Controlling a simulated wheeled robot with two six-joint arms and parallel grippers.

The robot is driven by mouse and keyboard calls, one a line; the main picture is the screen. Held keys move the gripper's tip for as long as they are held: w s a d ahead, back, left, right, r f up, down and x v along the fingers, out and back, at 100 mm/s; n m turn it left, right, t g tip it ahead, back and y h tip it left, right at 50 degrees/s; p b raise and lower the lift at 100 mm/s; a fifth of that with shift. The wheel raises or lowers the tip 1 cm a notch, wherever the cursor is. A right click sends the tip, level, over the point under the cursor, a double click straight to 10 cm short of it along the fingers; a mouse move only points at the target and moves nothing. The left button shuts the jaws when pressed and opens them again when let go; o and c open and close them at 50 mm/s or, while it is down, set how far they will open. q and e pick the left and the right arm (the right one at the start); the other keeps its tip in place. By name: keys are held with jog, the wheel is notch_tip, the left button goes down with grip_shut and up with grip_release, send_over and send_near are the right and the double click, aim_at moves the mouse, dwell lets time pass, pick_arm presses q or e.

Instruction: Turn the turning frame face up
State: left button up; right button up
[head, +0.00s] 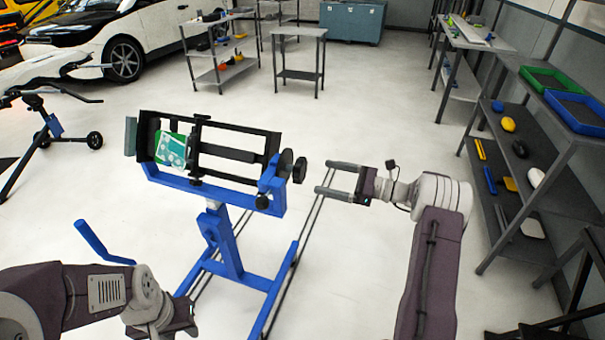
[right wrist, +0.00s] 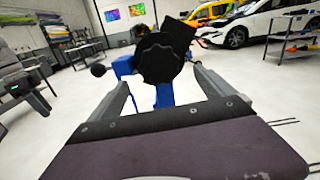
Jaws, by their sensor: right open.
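The turning frame is a black rectangular frame (head: 240,128) on a blue stand (head: 232,247), left of centre in the head view. It is tilted, with a green and white patterned piece (head: 172,149) at its left end. A black round knob (head: 299,170) sits at its right end; the knob also fills the middle of the right wrist view (right wrist: 158,58). My right gripper (head: 323,177) is open, just right of the knob and apart from it, fingers pointing at it. My left gripper (head: 178,318) is low at bottom left, away from the frame; its fingers are not clear.
A blue bar (head: 100,243) rises near my left arm. A dark shelf (head: 520,165) with trays and small items stands at right. A stand with wheels (head: 50,130) is at far left. A small table (head: 300,55) and a car (head: 120,40) are behind. Floor around the stand is mostly clear.

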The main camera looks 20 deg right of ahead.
aim_at(304, 172)
jog(key=x, duration=0.7)
jog(key=shift+s, duration=0.1)
jog(key=shift+w+a, duration=0.45)
jog(key=shift+a, duration=0.05)
grip_shut()
